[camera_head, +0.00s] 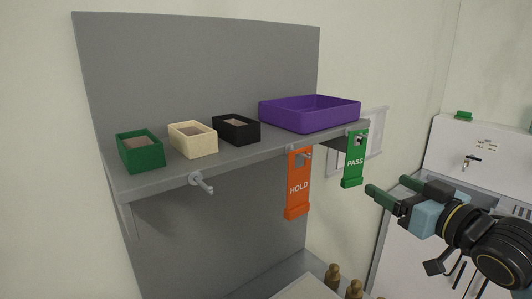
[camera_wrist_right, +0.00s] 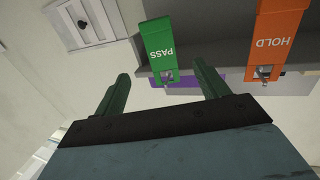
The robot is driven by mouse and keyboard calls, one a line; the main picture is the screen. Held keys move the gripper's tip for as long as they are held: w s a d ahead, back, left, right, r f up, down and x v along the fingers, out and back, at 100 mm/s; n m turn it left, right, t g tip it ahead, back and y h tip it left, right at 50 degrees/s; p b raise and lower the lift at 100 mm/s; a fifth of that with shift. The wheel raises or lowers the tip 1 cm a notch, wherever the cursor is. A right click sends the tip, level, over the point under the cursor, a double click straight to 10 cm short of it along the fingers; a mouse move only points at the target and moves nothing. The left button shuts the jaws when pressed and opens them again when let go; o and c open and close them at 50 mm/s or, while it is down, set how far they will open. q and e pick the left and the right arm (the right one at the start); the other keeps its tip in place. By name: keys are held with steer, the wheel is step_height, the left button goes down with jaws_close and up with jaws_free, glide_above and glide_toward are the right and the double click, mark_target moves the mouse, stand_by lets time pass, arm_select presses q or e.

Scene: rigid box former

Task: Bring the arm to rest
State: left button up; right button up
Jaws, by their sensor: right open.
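My right gripper (camera_head: 388,190) is at the right of the head view, its two green fingers pointing left toward the shelf. It is open and empty. In the right wrist view the fingers (camera_wrist_right: 160,88) stand apart, with the green PASS tag (camera_wrist_right: 158,45) beyond them. That tag (camera_head: 354,160) hangs from a peg at the shelf's right end, apart from the fingers. An orange HOLD tag (camera_head: 298,185) hangs from another peg to its left; it also shows in the right wrist view (camera_wrist_right: 276,40). My left gripper is not in view.
The grey shelf (camera_head: 160,186) holds a green box (camera_head: 140,152), a cream box (camera_head: 193,139), a black box (camera_head: 236,129) and a purple tray (camera_head: 310,112). A bare peg (camera_head: 203,184) sticks out at the left. A white cabinet (camera_head: 480,150) stands at the right. Brown bottle-like objects (camera_head: 333,277) stand below.

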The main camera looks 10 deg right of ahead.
steer(key=s+a+f+m+g+h, duration=0.1)
steer(key=s+a+f+g+h, duration=0.2)
steer(key=f, duration=0.7)
steer(key=s+f+g, duration=0.3)
steer(key=s+f, duration=0.1)
steer(key=f, duration=0.7)
steer(key=s+a+f+g+h, duration=0.1)
steer(key=s+a+f+g, duration=0.25)
steer(key=s+f, duration=0.45)
steer(key=s+a+f+g, duration=0.2)
steer(key=s+f+g, duration=0.3)
steer(key=s, duration=0.6)
step_height(320, 180, down, 30)
steer(key=s+b, duration=0.2)
steer(key=b, duration=0.2)
steer(key=s+d+f+g+b, duration=0.1)
steer(key=s+d+f+b, duration=0.1)
steer(key=s+f, duration=1.3)
steer(key=shift+s+d+f+h, duration=0.3)
steer(key=shift+s+d+f, duration=0.15)
steer(key=shift+f, duration=0.2)
steer(key=shift+g, duration=0.25)
